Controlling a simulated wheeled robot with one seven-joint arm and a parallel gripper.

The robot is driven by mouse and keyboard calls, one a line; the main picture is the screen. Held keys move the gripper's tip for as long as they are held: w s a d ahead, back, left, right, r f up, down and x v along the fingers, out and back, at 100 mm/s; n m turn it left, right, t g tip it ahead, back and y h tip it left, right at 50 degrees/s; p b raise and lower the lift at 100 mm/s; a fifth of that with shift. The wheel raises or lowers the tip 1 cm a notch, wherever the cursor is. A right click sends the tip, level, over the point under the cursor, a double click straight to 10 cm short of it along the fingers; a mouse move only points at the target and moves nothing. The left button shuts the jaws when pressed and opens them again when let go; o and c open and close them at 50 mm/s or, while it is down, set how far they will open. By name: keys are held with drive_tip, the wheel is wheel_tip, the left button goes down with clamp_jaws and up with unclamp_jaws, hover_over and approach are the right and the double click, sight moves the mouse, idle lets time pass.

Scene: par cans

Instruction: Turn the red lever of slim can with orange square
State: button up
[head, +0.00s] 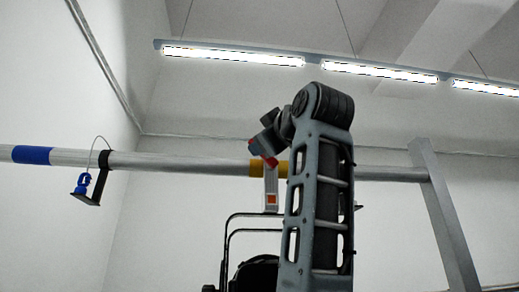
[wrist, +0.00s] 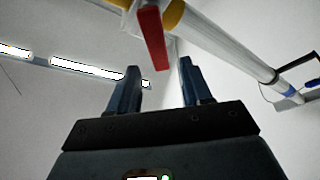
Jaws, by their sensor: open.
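A slim light-grey hanger (head: 271,186) with an orange square (head: 271,199) hangs from the pipe at a yellow band (head: 256,169) in the head view. A black frame and a dark can (head: 258,275) hang below it, partly behind my arm. In the wrist view the red lever (wrist: 152,42) points down from beside the yellow band (wrist: 173,12). My gripper (wrist: 158,66) is open, its two dark blue fingers spread wide. The lever's lower end shows between and just above the fingertips; I cannot tell whether it touches. In the head view my gripper (head: 263,150) is near the band, small and partly hidden.
A light pipe (head: 200,162) crosses the view, with a blue band (head: 32,155) at left. A black clamp with a blue piece (head: 83,183) hangs on it. A grey post (head: 442,215) stands at right.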

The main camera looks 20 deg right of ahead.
drive_tip(key=shift+v, duration=1.1)
drive_tip(key=shift+c, duration=0.2)
